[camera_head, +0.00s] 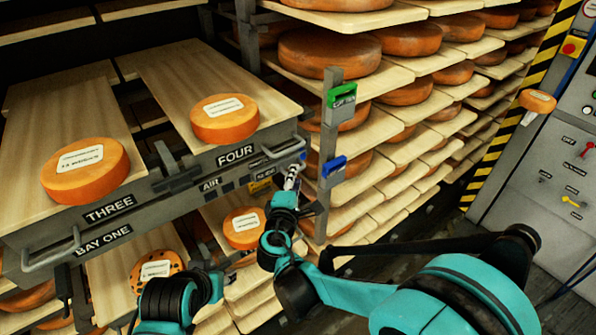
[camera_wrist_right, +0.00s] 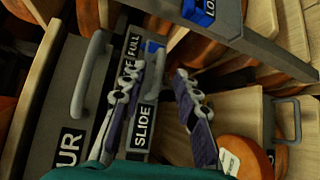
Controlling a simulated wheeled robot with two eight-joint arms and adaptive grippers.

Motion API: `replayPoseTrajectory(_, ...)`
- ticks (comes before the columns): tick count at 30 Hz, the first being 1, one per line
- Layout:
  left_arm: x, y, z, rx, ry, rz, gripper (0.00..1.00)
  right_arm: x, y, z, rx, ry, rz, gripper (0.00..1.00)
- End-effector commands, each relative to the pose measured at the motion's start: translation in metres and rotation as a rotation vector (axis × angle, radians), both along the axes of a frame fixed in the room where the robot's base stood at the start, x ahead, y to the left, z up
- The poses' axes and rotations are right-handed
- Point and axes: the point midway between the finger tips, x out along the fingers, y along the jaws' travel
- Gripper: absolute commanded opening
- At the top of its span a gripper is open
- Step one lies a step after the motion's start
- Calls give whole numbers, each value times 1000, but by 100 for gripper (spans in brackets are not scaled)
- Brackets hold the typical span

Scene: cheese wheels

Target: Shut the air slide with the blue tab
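My right gripper (camera_head: 292,178) is at the right end of the grey front under the FOUR board. In the right wrist view its purple-padded fingers (camera_wrist_right: 158,80) are apart. A short grey bar (camera_wrist_right: 155,75) shows between them beside a SLIDE label (camera_wrist_right: 142,127); I cannot tell whether a finger touches it. A small blue patch (camera_wrist_right: 152,46) lies just past the bar. A larger blue tab (camera_head: 333,168) is on the post right of the gripper; it also shows at the top of the wrist view (camera_wrist_right: 200,12). How far the slide is open is unclear. My left gripper is out of view.
A grey post (camera_head: 329,130) with a green tab (camera_head: 342,95) stands close right of the gripper. A cheese wheel (camera_head: 225,119) sits on the FOUR board, another (camera_head: 85,170) on THREE. A drawer handle (camera_wrist_right: 88,75) is beside the fingers. Shelves of cheeses fill the back.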

Motion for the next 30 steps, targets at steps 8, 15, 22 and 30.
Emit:
replayPoseTrajectory(8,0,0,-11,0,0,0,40,36,-7,-6,2,0,-2,31)
replayPoseTrajectory(15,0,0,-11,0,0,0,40,41,-8,-6,2,1,-1,31)
replayPoseTrajectory(22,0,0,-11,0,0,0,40,41,-8,-6,2,2,-2,0)
replayPoseTrajectory(30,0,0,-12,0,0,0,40,40,-7,-6,4,2,-2,0)
